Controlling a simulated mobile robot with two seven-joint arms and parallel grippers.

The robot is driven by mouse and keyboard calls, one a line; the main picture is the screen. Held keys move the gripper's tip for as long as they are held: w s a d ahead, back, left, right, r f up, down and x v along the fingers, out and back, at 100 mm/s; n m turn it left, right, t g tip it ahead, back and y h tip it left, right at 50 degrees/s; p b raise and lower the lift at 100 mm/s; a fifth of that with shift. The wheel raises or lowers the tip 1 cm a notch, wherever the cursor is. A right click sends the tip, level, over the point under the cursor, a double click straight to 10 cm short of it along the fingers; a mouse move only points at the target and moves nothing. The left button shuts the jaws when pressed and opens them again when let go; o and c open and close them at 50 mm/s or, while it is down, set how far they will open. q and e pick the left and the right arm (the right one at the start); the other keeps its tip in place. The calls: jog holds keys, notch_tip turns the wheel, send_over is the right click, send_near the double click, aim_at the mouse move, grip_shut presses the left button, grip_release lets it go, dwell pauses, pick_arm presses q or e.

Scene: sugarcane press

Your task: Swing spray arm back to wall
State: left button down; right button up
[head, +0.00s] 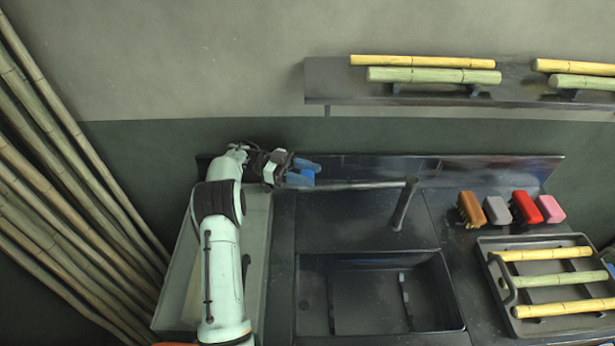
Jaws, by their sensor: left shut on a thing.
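The spray arm shows as a thin grey bar (362,185) running level from a dark upright post (404,204) leftward to my left gripper. It lies in front of the low dark back panel, above the rear of the sink. My left gripper (303,175), with blue parts at its end, is shut on the left end of the spray arm. The gripper hides that end, so its exact grip cannot be made out. My right gripper is not in view.
A dark sink basin (380,320) lies below the spray arm. A pale trough (258,240) lies under my left arm. Several coloured brushes or blocks (497,210) and a tray (487,246) of cane pieces stand at right. A wall shelf (330,86) holds cane; tall canes (75,165) lean at left.

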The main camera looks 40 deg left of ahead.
pick_arm(q)
jog(key=shift+w+a+g, duration=0.3)
jog(key=shift+w+a, duration=0.2)
jog(key=shift+w, duration=0.05)
jog(key=shift+m+p, duration=0.3)
jog(key=shift+r, duration=0.1)
jog(key=c, duration=0.9)
grip_release()
jog(key=shift+o, duration=0.9)
jog(key=shift+w+a, duration=0.1)
jog(key=shift+w, duration=0.05)
jog(key=shift+a, duration=0.1)
